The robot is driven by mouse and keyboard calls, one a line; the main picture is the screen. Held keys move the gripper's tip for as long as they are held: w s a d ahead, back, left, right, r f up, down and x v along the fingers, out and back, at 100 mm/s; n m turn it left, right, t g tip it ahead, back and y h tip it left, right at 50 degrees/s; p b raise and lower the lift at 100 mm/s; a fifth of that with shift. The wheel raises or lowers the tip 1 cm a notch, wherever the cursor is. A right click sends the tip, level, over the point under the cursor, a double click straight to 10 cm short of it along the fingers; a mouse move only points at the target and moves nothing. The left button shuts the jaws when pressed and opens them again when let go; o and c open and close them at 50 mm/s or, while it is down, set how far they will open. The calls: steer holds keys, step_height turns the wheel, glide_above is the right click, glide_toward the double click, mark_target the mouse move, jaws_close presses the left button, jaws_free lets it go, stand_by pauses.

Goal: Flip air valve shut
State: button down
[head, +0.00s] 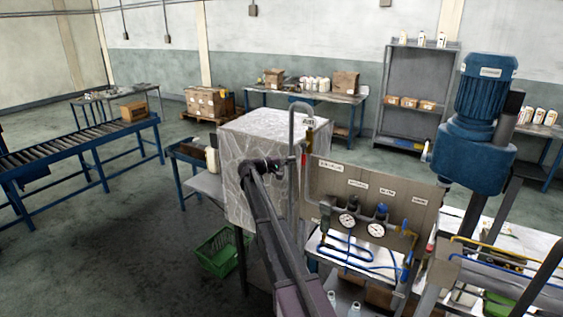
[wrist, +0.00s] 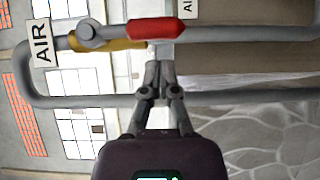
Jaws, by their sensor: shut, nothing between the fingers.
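The air valve sits on a grey pipe marked by an AIR label (wrist: 40,42). It has a yellow part (wrist: 118,45) and a red handle (wrist: 155,28); the handle lies along the pipe's line. In the head view the red handle (head: 304,158) hangs below the yellow part (head: 310,137), near the AIR sign (head: 308,121). My gripper (wrist: 157,70) is shut and empty, its fingertips close to the red handle's free-end side. I cannot tell whether they touch it. In the head view my gripper (head: 287,163) is small and dark beside the pipe.
A bent grey pipe (wrist: 200,100) runs close by my fingers. A panel with gauges (head: 347,221) stands to the right, with a blue motor (head: 485,90) beyond. A pale stone-patterned block (head: 236,190) is behind my arm. A green crate (head: 222,252) is on the floor.

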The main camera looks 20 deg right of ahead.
steer(key=shift+s+d, duration=0.5)
steer(key=shift+d, duration=0.1)
